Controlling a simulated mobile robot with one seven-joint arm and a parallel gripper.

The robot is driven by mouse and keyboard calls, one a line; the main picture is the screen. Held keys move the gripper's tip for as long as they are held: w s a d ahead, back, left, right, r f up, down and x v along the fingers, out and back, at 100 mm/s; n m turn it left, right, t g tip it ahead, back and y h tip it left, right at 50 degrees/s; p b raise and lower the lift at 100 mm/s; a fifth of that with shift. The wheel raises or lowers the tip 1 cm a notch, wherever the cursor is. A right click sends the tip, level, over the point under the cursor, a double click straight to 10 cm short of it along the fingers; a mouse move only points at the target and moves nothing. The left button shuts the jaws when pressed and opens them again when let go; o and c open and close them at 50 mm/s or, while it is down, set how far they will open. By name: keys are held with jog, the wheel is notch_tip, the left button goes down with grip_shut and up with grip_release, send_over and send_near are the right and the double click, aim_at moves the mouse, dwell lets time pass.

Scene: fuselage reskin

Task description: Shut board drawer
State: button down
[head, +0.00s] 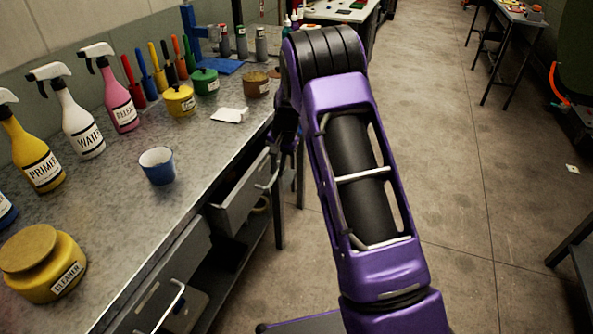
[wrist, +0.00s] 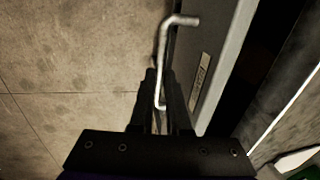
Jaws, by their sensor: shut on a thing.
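A grey drawer (head: 243,192) under the workbench stands out from the bench front, with a dark gap behind its front panel. In the wrist view, the drawer front (wrist: 213,70) carries a small label too blurred to read. Its bent metal handle (wrist: 163,55) runs between my gripper's fingers. My gripper (wrist: 160,92) is shut on this handle. In the head view, my gripper (head: 283,135) is dark and partly hidden by my purple arm, beside the drawer's handle (head: 270,170).
The workbench top (head: 130,205) holds spray bottles, a blue cup (head: 158,165), a yellow cleaner tub (head: 42,262) and several small jars. Another drawer handle (head: 168,308) shows at the lower left.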

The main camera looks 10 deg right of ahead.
aim_at(264, 159)
jog(key=shift+w+a+r, duration=0.1)
jog(key=shift+w+a, duration=0.5)
jog(key=shift+a, duration=0.3)
jog(key=shift+w+a, duration=0.6)
jog(key=shift+a, duration=0.3)
jog(key=c, duration=0.9)
grip_release()
jog(key=shift+w+a, duration=0.1)
jog(key=shift+a, duration=0.05)
jog(key=d+r, duration=0.1)
jog(key=r, duration=0.4)
jog(key=s+d+r+p, duration=0.1)
jog(key=r, duration=0.5)
jog(key=s+d+r, duration=0.1)
jog(key=r, duration=0.5)
jog(key=shift+p, duration=0.35)
